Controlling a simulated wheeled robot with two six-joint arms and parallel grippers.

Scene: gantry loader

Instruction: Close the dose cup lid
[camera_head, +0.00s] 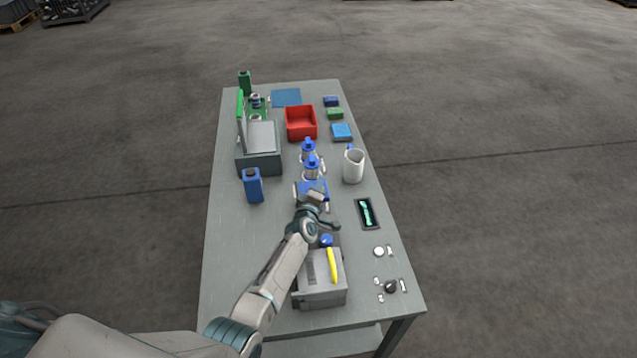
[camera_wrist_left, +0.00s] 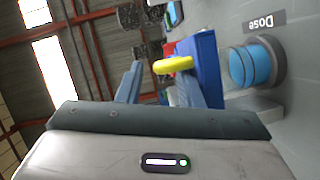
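In the left wrist view a round dose cup (camera_wrist_left: 252,66) with a grey rim and blue inside sits beside a dark label reading "Dose". My left gripper shows its two fingers (camera_wrist_left: 165,85) apart, with a yellow bar (camera_wrist_left: 173,65) between or just beyond them. A gap shows between the bar and the left finger; contact with the other finger is unclear. A blue part stands behind the bar; I cannot tell whether it is the lid. In the head view my left gripper (camera_head: 311,193) is over a blue item (camera_head: 318,185) mid-table, partly hiding it. My right gripper is not in view.
A grey box with a yellow bar (camera_head: 332,265) stands near the table's front, beneath my left arm. Blue-capped bottles (camera_head: 311,170), a white jug (camera_head: 353,168), a red bin (camera_head: 301,122) and a blue bottle (camera_head: 253,186) stand around. The table's front left is clear.

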